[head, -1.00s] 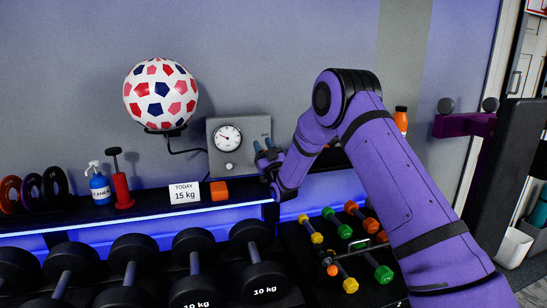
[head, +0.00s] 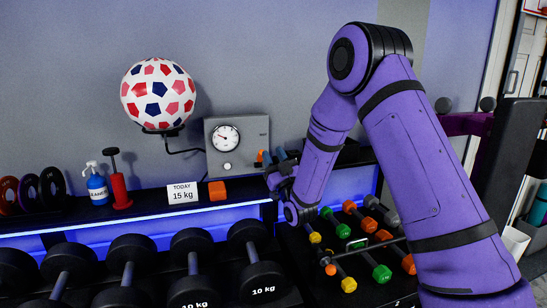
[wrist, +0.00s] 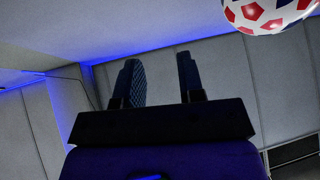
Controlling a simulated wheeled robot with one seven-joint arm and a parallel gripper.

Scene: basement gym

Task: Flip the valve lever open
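A grey wall box with a round white gauge (head: 225,137) is mounted behind the shelf. A small orange piece (head: 261,155) shows at its lower right edge and looks like the valve lever; my gripper partly hides it, so its angle is hard to tell. My gripper (head: 275,156) is just right of the box, its two dark fingers pointing up toward the wall. Whether a finger touches the orange piece I cannot tell. In the wrist view my gripper (wrist: 161,80) has its fingers apart with nothing between them; the lever does not show there.
A patterned ball (head: 158,94) sits on a wall bracket left of the box. On the shelf are a blue spray bottle (head: 97,188), a red pump (head: 120,187), a sign (head: 183,192) and an orange block (head: 217,190). Dumbbells (head: 257,265) fill the racks below.

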